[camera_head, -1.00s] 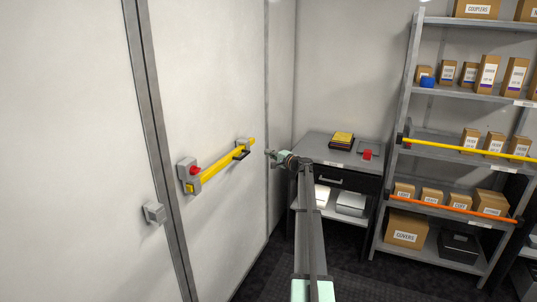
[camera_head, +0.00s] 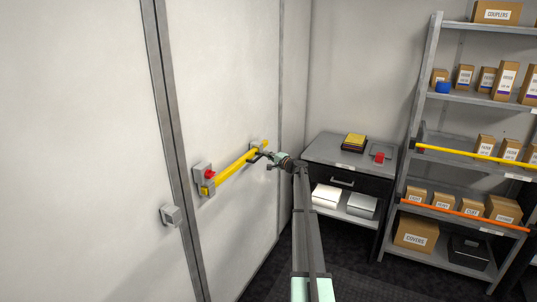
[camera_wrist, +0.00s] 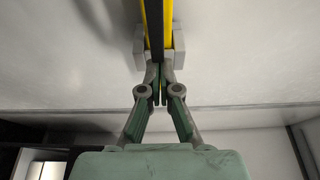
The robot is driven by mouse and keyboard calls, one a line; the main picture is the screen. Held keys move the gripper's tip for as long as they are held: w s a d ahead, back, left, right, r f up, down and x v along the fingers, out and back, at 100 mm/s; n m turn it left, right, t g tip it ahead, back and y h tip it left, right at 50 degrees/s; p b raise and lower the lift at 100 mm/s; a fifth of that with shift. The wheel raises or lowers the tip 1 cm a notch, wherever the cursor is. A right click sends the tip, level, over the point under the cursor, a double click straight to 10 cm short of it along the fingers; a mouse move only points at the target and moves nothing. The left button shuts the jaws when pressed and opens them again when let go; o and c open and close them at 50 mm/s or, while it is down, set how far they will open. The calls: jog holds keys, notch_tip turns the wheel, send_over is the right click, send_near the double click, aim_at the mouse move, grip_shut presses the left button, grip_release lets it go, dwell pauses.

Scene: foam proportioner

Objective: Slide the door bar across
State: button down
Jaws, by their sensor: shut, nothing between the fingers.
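The yellow door bar (camera_head: 234,168) lies across the right-hand pale panel, held in a grey bracket at each end. The left bracket (camera_head: 203,180) carries a red knob (camera_head: 209,174). A black handle (camera_head: 253,158) stands off the bar near its right end; my gripper partly covers that end. My gripper (camera_head: 267,156) is shut and empty, close to the handle and right bracket. In the wrist view the shut fingertips (camera_wrist: 160,88) point at the bar (camera_wrist: 168,25), with the black handle (camera_wrist: 155,25) in front of it. I cannot tell whether they touch.
A grey-topped cabinet (camera_head: 325,148) stands right of my arm. Shelves (camera_head: 420,120) with boxes and yellow and orange rails stand further right.

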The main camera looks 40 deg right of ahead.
jog(key=s+a+b, duration=0.4)
jog(key=a+b, duration=0.2)
jog(key=a, duration=0.3)
jog(key=s+a+b, duration=0.4)
jog(key=a+b, duration=0.3)
jog(key=a, duration=0.2)
jog(key=shift+s+a, duration=0.35)
jog(key=shift+w+f, duration=0.1)
jog(key=w+d+b, duration=0.1)
jog(key=d+b, duration=0.1)
jog(key=d, duration=0.2)
jog(key=s+d+b, duration=0.1)
jog(key=s+b, duration=0.1)
jog(key=s, duration=0.7)
jog(key=shift+s, duration=0.2)
